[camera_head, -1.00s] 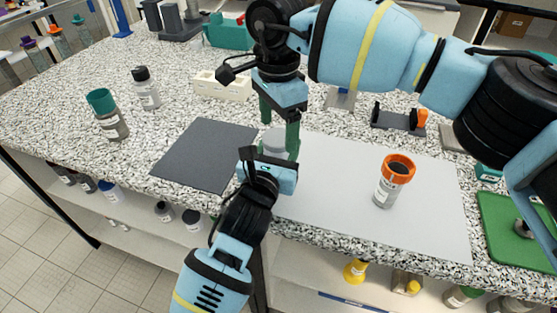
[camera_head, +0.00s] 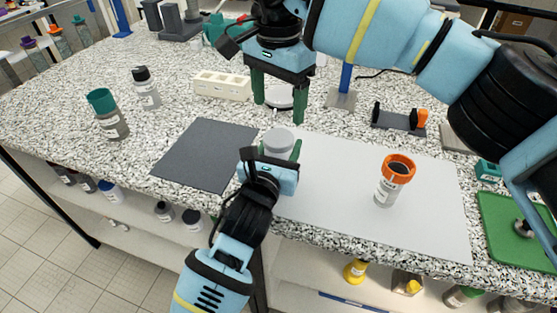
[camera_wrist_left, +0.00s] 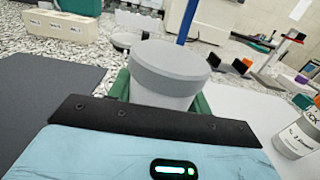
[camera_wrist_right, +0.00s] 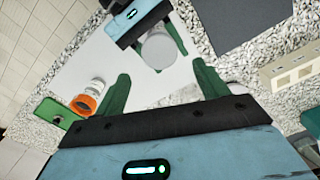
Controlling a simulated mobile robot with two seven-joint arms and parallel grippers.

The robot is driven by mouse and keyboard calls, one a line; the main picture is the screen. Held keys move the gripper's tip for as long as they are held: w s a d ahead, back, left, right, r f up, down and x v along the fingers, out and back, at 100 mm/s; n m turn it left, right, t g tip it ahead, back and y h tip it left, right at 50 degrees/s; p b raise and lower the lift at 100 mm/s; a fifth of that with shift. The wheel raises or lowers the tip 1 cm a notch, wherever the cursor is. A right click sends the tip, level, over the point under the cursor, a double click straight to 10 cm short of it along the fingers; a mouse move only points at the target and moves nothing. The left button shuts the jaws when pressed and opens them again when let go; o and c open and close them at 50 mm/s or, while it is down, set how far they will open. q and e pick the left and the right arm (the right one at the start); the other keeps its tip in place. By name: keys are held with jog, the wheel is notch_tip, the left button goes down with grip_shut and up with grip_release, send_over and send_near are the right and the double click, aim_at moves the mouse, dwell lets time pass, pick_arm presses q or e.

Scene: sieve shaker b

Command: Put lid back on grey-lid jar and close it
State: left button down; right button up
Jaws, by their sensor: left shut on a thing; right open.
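The grey-lid jar (camera_head: 279,150) stands upright at the left edge of the light grey mat. Its grey lid (camera_wrist_left: 172,60) sits level on top in the left wrist view; I cannot tell how tight it is. My left gripper (camera_head: 273,152) is shut around the jar's body, below the lid. My right gripper (camera_head: 278,107) is open and empty, behind and above the jar. The right wrist view also shows the lidded jar (camera_wrist_right: 159,48), beyond the right fingertips and apart from them.
An orange-rimmed open jar (camera_head: 393,182) stands on the light grey mat (camera_head: 330,205). A dark mat (camera_head: 205,155) lies left. A round pale object (camera_head: 280,98) lies behind the right fingers. A cream rack (camera_head: 221,86) and a teal-lid jar (camera_head: 107,115) stand farther left.

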aim_at(278, 137)
dwell(0.3)
jog(key=shift+f, duration=4)
jog(key=c, duration=1)
jog(key=shift+m, duration=1.6)
jog(key=o, duration=1.1)
jog(key=shift+r, duration=0.1)
